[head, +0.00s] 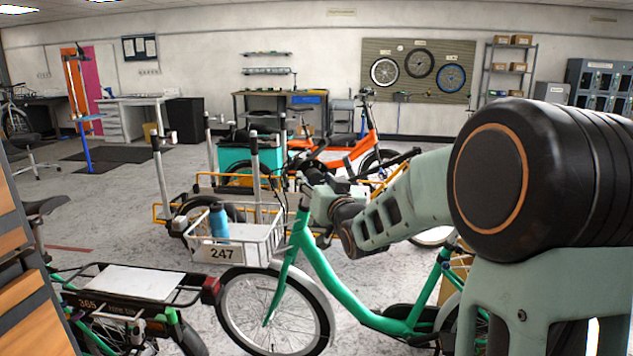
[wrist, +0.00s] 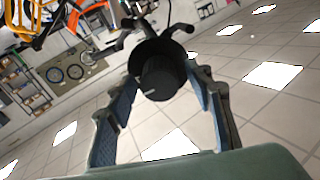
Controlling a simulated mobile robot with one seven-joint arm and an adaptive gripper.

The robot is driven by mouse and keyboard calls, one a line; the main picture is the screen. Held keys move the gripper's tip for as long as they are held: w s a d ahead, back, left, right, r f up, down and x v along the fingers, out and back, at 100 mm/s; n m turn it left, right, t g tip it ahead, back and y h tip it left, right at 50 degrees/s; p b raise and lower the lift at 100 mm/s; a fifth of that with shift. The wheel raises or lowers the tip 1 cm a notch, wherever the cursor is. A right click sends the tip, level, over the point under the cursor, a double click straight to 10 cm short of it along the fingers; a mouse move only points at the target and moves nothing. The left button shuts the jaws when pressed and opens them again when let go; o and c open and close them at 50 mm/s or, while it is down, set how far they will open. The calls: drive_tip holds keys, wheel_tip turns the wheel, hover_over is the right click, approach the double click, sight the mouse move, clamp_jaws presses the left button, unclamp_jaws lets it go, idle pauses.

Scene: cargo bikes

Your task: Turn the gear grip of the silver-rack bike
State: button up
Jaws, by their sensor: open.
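A green bike (head: 345,295) with a pale front basket (head: 240,246) numbered 247 stands before me. My arm reaches to its handlebar area, where the fingers are too small and covered to make out in the head view. In the wrist view my gripper (wrist: 163,82) is open. A black round grip (wrist: 160,78), seen nearly end-on, lies between its two blue-padded fingers. Small gaps seem to show beside the grip; contact is hard to judge. Which bike is the silver-rack one is not certain from these views.
Another bike's black rack (head: 95,312), with a pale plate and the number 365, stands at lower left. A blue bottle (head: 219,222) stands in the basket. An orange bike (head: 365,145) is behind. Open floor (head: 110,205) lies to the left.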

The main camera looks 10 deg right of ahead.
drive_tip(key=shift+c, duration=0.4)
drive_tip(key=c, duration=1.1)
drive_tip(key=shift+f+n+b, duration=0.1)
drive_tip(key=shift+n+b, duration=0.2)
drive_tip(key=shift+b, duration=0.15)
drive_tip(key=shift+f+n+b, duration=0.1)
drive_tip(key=shift+n+b, duration=0.4)
drive_tip(key=shift+b, duration=0.2)
drive_tip(key=n+b, duration=0.2)
drive_tip(key=shift+n+b, duration=0.3)
drive_tip(key=shift+n+y+b, duration=0.3)
drive_tip(key=shift+n+b, duration=1.55)
drive_tip(key=shift+n, duration=0.65)
